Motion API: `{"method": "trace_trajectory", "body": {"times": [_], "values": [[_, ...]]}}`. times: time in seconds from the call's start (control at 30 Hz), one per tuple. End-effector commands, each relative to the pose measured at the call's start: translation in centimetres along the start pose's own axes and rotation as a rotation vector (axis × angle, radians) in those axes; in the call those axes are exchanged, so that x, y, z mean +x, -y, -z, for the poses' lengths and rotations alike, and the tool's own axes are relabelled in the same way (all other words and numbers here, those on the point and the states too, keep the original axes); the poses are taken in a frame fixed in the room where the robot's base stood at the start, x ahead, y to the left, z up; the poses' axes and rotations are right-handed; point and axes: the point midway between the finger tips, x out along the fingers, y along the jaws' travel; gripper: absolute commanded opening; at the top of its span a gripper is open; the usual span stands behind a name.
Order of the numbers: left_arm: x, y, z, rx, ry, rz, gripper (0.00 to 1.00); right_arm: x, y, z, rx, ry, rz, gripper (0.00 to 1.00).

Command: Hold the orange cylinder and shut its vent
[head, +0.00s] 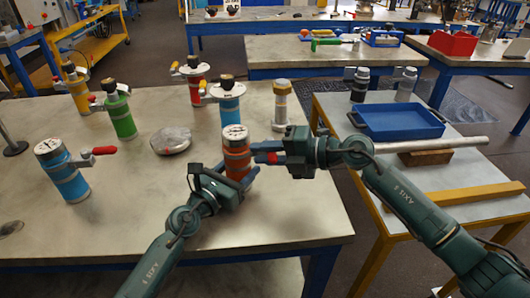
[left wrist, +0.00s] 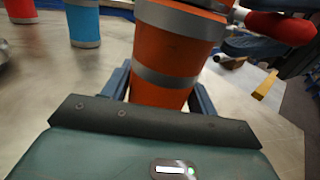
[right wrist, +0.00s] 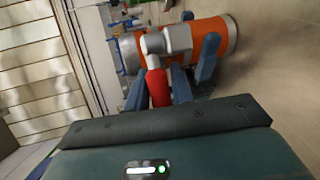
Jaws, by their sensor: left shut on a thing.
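The orange cylinder (head: 236,148) stands upright near the table's front edge, with a pale lid and grey bands. My left gripper (head: 238,180) is shut on its lower body; the left wrist view shows the orange wall (left wrist: 165,60) between the fingers. The vent's red handle (right wrist: 157,88) sticks out sideways from a grey valve fitting (right wrist: 170,40) on the cylinder. My right gripper (right wrist: 158,90) is open, with one finger on each side of the red handle. Whether either finger touches it I cannot tell. In the head view the right fingers partly hide the handle.
A blue vessel with a red handle (head: 65,172) stands at left. Green (head: 120,112), yellow (head: 77,88) and blue (head: 229,102) vessels stand behind, near a grey dish (head: 171,140). The side table holds a blue tray (head: 396,122) and a metal bar (head: 435,144).

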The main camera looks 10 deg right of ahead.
Motion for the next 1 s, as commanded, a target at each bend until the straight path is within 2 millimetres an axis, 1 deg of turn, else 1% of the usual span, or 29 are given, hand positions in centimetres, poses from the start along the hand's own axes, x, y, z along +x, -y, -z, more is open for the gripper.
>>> {"method": "trace_trajectory", "body": {"times": [0.03, 0.27, 0.73, 0.87, 1.0], "values": [[0.00, 0.00, 0.00, 0.000, 0.000, 0.000, 0.15, -0.01, 0.02, 0.01, 0.000, 0.000, 0.000, 0.19], [0.00, 0.00, 0.00, 0.000, 0.000, 0.000, 0.15, -0.02, 0.02, 0.01, 0.000, 0.000, 0.000, 0.00], [0.00, -0.01, 0.00, 0.000, 0.000, 0.000, 0.15, -0.05, 0.08, -0.01, -0.002, -0.010, 0.002, 0.00], [0.00, -0.01, -0.01, 0.000, 0.000, 0.000, 0.15, -0.15, 0.22, -0.07, -0.007, -0.041, 0.003, 0.00], [0.01, 0.00, -0.01, 0.000, 0.000, 0.000, 0.15, -0.43, 0.33, -0.15, -0.024, -0.109, -0.002, 0.00]]}}
